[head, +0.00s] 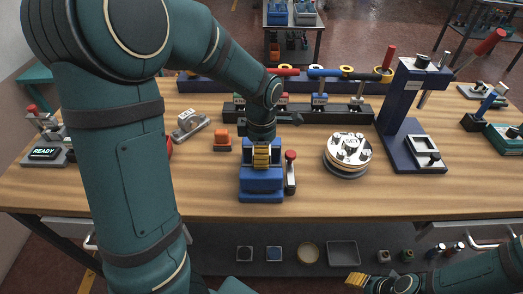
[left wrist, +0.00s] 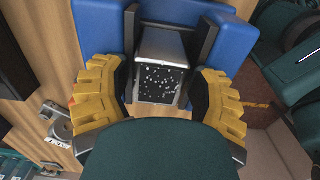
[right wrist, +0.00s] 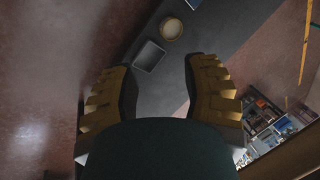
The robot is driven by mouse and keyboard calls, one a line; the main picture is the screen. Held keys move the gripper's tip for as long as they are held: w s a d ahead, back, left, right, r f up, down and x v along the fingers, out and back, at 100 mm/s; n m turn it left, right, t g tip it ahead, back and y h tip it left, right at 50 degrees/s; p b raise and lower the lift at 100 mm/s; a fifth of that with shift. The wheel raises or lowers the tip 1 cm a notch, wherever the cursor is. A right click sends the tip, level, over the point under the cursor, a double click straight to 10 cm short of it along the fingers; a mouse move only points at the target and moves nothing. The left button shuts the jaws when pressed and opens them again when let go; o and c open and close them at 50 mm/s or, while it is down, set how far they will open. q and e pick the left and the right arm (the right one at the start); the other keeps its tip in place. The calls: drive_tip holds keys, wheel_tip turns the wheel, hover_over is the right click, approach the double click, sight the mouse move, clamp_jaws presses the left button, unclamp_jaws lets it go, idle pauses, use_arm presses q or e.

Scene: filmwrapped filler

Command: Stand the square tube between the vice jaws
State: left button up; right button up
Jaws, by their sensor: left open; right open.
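The blue vice (head: 261,188) stands near the front middle of the table, with its red-knobbed handle (head: 290,165) at its right. In the left wrist view, the silver square tube (left wrist: 160,44) lies between the vice's two dark jaws, its dark, speckled end facing the camera. My left gripper (head: 261,158) is over the vice, pointing down. In its wrist view its yellow fingers (left wrist: 162,70) are spread on either side of the jaws and tube, apart from the tube. In the head view my gripper hides the tube. My right gripper (head: 356,282) is open and empty, low in front of the table.
An orange block (head: 222,140) and a grey device (head: 189,124) stand left of the vice. A long dark rack (head: 340,112) lies behind.

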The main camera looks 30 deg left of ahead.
use_arm(q)
wheel_tip(320, 180, up, 13)
drive_tip(key=p, duration=0.3)
drive_tip(key=shift+f, duration=0.2)
use_arm(e)
drive_tip(key=r, duration=0.1)
drive_tip(key=w+r, duration=0.1)
drive_tip(key=r, duration=0.1)
drive_tip(key=shift+w+r, duration=0.1)
drive_tip(key=shift+r, duration=0.05)
